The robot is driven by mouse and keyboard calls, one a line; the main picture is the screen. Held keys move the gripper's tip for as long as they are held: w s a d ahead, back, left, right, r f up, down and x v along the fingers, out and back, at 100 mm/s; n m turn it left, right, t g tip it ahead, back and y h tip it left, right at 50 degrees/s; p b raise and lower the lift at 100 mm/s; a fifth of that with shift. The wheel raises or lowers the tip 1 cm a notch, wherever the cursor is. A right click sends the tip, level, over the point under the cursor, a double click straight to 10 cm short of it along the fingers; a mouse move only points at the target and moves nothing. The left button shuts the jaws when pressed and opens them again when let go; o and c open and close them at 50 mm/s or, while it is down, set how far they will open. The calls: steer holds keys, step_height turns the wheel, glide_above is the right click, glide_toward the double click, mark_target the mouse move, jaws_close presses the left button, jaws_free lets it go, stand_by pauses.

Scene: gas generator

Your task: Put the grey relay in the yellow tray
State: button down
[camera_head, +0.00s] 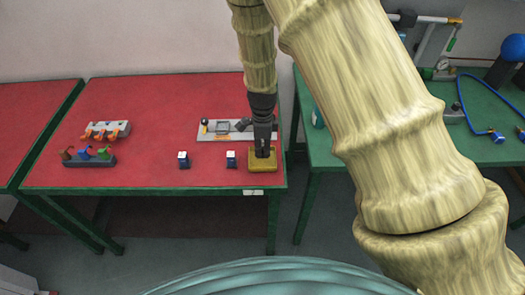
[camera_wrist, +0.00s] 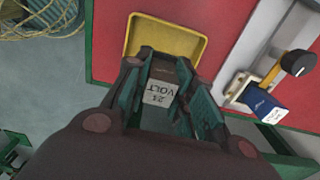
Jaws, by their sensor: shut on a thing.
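The yellow tray (camera_head: 262,166) sits at the front right of the red table. It also shows in the wrist view, at the top (camera_wrist: 198,50). My gripper (camera_head: 263,150) points down over the tray. In the wrist view, my gripper (camera_wrist: 172,100) is shut on the grey relay (camera_wrist: 159,93), whose pale label with "VOLT" faces the camera. The relay is mostly hidden between the fingers. In the wrist view it overlaps the near part of the tray; I cannot tell whether it touches the tray floor.
Two small dark-blue blocks with white tops (camera_head: 183,160) (camera_head: 231,160) stand left of the tray. A grey panel (camera_head: 222,130) with a black knob lies behind it. Left are a grey rack (camera_head: 108,131) and a dark holder (camera_head: 90,160). A green table (camera_head: 325,150) stands right.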

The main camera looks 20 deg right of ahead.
mark_target(262, 144)
steer(key=shift+f+p, duration=0.75)
steer(key=shift+f, duration=1)
steer(key=shift+f, duration=0.15)
steer(key=c, duration=1.2)
jaws_free()
steer(key=shift+r+b, duration=1.75)
steer(key=shift+r, duration=4.4)
